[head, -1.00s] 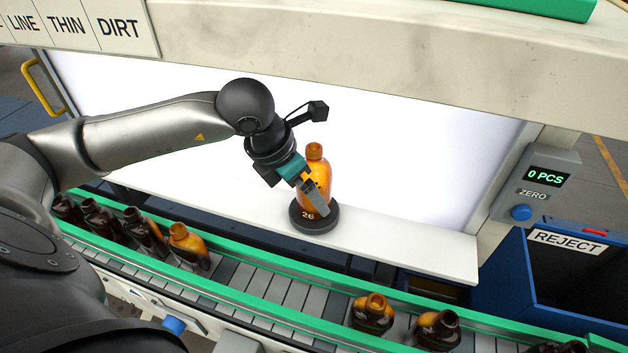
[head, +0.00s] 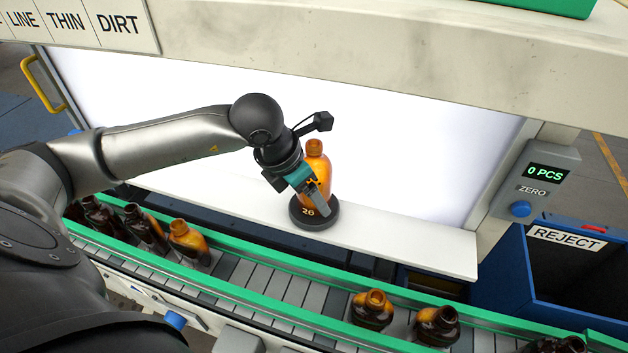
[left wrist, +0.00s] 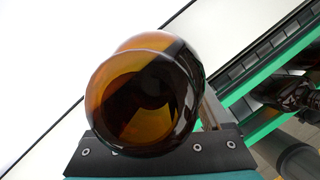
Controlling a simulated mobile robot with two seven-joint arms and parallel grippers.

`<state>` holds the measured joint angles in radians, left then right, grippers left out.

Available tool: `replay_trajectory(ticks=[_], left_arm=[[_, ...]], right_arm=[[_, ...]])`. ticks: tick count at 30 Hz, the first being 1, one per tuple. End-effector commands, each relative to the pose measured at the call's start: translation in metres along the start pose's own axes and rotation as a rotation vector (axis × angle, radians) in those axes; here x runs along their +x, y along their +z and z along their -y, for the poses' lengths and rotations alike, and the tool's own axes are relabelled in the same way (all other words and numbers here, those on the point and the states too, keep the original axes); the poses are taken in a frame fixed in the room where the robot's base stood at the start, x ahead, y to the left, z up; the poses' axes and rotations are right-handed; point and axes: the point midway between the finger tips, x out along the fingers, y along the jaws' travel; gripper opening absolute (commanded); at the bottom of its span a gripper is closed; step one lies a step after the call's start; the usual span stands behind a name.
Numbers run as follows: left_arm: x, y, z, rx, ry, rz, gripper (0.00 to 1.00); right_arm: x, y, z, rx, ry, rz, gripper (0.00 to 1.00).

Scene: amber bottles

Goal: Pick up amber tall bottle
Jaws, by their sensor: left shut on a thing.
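The amber tall bottle (head: 317,172) stands upright on a round black base (head: 299,216) marked 26, on the white ledge before the lit panel. My left gripper (head: 318,199) reaches it from the left and is shut on its lower body. In the left wrist view the amber bottle (left wrist: 140,100) fills the middle, close above the gripper's dark plate. The far finger is mostly hidden behind the bottle. My right gripper is in neither view.
A green-railed conveyor (head: 265,284) runs in front, carrying several amber bottles, such as one at left (head: 188,240) and one at right (head: 372,308). A blue REJECT bin (head: 527,275) and a counter reading 0 PCS (head: 546,174) are at right. The white ledge (head: 420,246) is clear right of the base.

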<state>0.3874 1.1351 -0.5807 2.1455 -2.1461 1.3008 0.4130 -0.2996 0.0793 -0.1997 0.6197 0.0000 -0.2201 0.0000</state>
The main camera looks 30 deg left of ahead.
Motion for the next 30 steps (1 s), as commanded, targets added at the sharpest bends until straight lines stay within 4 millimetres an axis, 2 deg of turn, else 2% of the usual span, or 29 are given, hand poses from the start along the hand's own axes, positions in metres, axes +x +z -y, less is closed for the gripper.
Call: replay_trajectory(ticks=[1,11,20,26,30], left_arm=[[0.0,0.0,0.0,0.0,0.0,0.0,0.38],[-0.001,0.001,0.0,0.0,0.001,0.002,0.02],[-0.008,0.005,0.0,0.001,0.001,0.006,0.02],[-0.033,0.015,-0.001,0.002,0.003,0.009,0.02],[-0.037,-0.003,-0.003,-0.002,0.005,-0.001,0.02]], right_arm=[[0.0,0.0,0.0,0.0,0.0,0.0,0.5],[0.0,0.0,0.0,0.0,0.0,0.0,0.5],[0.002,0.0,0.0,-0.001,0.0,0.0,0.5],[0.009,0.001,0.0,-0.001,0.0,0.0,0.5],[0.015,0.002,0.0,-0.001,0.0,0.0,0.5]])
